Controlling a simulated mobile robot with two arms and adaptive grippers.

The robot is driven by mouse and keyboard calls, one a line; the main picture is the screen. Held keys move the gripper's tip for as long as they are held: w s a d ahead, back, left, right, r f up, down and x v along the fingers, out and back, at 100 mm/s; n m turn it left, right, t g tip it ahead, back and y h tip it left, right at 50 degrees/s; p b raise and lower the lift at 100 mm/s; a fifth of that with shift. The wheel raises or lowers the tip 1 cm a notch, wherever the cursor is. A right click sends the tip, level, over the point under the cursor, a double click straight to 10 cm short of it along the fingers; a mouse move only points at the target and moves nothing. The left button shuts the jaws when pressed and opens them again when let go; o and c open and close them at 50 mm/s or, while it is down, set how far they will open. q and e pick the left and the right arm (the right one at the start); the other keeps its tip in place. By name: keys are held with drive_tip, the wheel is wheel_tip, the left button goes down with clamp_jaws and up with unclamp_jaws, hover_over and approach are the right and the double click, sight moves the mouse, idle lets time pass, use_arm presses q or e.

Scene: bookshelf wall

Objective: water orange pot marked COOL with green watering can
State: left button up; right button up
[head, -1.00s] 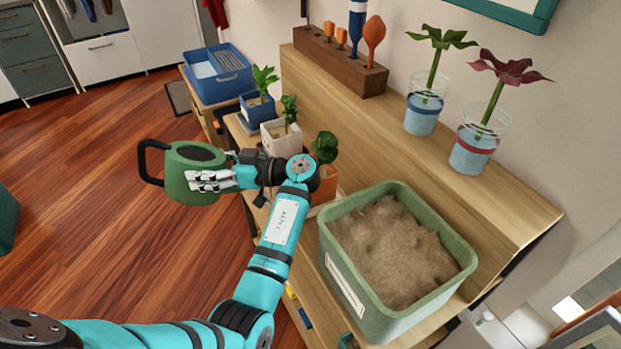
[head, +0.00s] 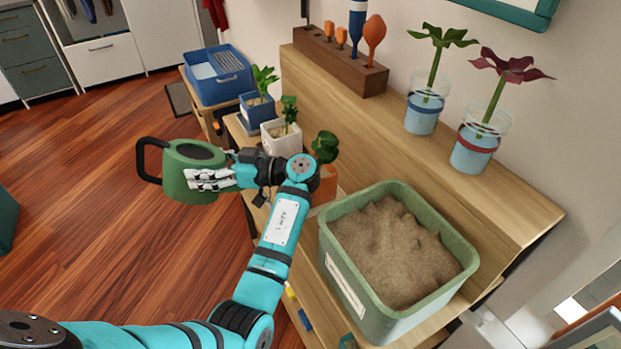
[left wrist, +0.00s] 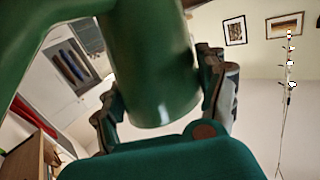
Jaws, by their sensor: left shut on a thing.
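The green watering can (head: 190,160) with a black handle is held in the air over the floor, left of the shelf. My left gripper (head: 212,180) is shut on its body. The can (left wrist: 150,70) fills the middle of the left wrist view, with fingers (left wrist: 165,95) on both sides of it. The orange pot (head: 324,187) with a leafy plant stands on the shelf behind my left arm, which partly hides it. No COOL marking can be read. My right gripper does not show.
A white pot (head: 281,143) and a blue pot (head: 257,109) stand in a row beyond the orange pot. A green bin of soil (head: 455,255) sits at the near end. Two glass jars with plants stand on the upper ledge. The floor at left is clear.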

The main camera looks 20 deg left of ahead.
sight(170, 162)
use_arm(q)
drive_tip(key=shift+r+b, duration=0.2)
drive_tip(key=shift+b, duration=0.15)
idle(1.6)
wheel_tip(170, 162, down, 2)
drive_tip(key=shift+d+f+h+b, duration=0.1)
drive_tip(key=shift+h+b, duration=0.7)
drive_tip(key=shift+b, duration=0.2)
drive_tip(key=shift+w+f+n+t+h, duration=0.15)
drive_tip(key=shift+f+n+t+h, duration=0.2)
drive_tip(key=shift+h, duration=0.15)
drive_tip(key=shift+s+a+r+p, duration=0.25)
drive_tip(key=shift+a+r+p, duration=0.05)
drive_tip(key=shift+a+r, duration=0.15)
drive_tip(key=s+a+r+p, duration=0.1)
drive_tip(key=a, duration=0.1)
drive_tip(key=a+r+p, duration=0.1)
drive_tip(key=a, duration=0.1)
drive_tip(key=s+a+r, duration=0.1)
drive_tip(key=a, duration=0.1)
drive_tip(key=shift+s+a+r+p, duration=0.1)
drive_tip(key=shift+s+p, duration=0.25)
drive_tip(key=shift+p, duration=0.05)
drive_tip(key=shift+a, duration=0.1)
